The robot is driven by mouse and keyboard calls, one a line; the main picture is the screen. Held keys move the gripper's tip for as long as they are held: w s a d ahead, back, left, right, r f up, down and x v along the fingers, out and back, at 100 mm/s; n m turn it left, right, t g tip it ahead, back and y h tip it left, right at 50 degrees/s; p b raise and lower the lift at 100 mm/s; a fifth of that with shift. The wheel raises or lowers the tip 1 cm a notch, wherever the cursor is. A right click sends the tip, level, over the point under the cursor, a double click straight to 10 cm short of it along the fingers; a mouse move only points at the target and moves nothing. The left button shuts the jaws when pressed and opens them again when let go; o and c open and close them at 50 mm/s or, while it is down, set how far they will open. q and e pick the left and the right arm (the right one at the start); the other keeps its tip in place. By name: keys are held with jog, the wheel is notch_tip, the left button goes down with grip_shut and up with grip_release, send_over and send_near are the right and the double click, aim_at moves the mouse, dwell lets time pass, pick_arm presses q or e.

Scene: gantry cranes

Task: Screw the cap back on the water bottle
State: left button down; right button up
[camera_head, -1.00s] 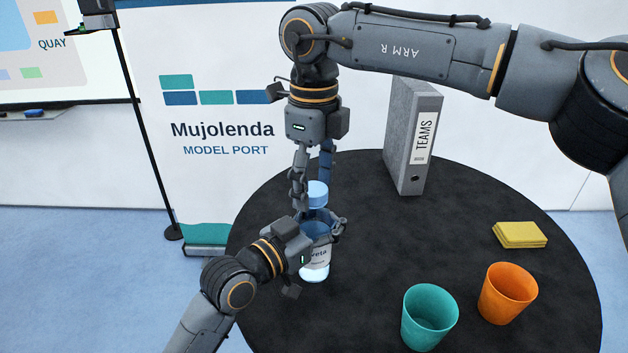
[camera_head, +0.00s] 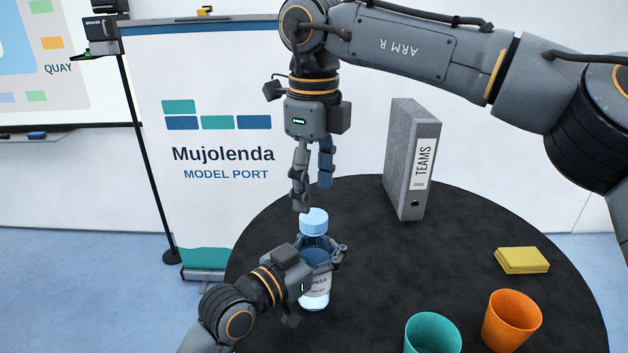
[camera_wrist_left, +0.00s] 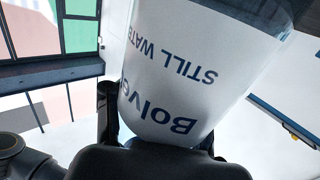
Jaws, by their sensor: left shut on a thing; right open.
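The water bottle (camera_head: 317,287) stands upright on the black round table, clear with a blue tint and a white label. Its label fills much of the left wrist view (camera_wrist_left: 205,70). The light blue cap (camera_head: 314,221) sits on top of the bottle's neck; I cannot tell how tight it is. My left gripper (camera_head: 318,259) is shut on the bottle's upper body, its fingers around it. My right gripper (camera_head: 313,196) is open and empty, pointing down just above the cap. Part of the bottle is hidden by the left gripper.
A grey binder (camera_head: 406,165) stands at the back of the table (camera_head: 400,260). Yellow notes (camera_head: 522,260) lie at the right. A teal cup (camera_head: 433,335) and an orange cup (camera_head: 511,320) stand front right. A banner (camera_head: 220,100) stands behind the table.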

aim_at(314, 216)
notch_tip(314, 216, up, 3)
jog(key=n, duration=0.5)
jog(key=shift+r, duration=0.15)
jog(key=shift+f, duration=4)
jog(key=c, duration=1.2)
jog(key=o, duration=1.3)
jog(key=shift+o, duration=0.2)
